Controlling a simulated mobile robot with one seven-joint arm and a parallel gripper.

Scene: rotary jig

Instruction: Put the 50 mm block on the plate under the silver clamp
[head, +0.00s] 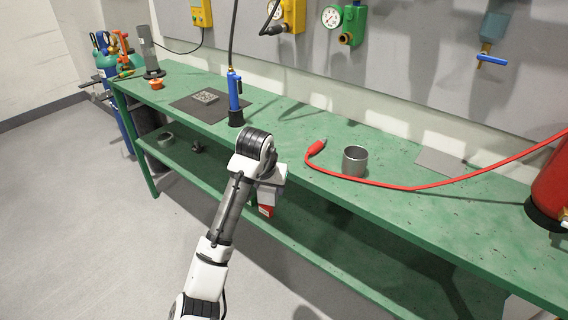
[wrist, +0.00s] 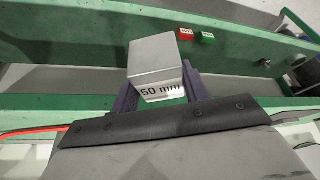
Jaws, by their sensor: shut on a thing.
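My gripper (wrist: 160,88) is shut on the 50 mm block (wrist: 153,58), a silver-grey block with "50 mm" printed on its near face. The dark fingers press on its left and right sides in the wrist view.
The bench (head: 300,150) carries a dark mat (head: 205,108) with a small grey slab, a blue tool (head: 235,95), a metal cup (head: 355,160), a red hose (head: 430,186) and a flat grey sheet (head: 443,162). Small red (wrist: 186,34) and green (wrist: 207,38) blocks sit beyond the held block.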

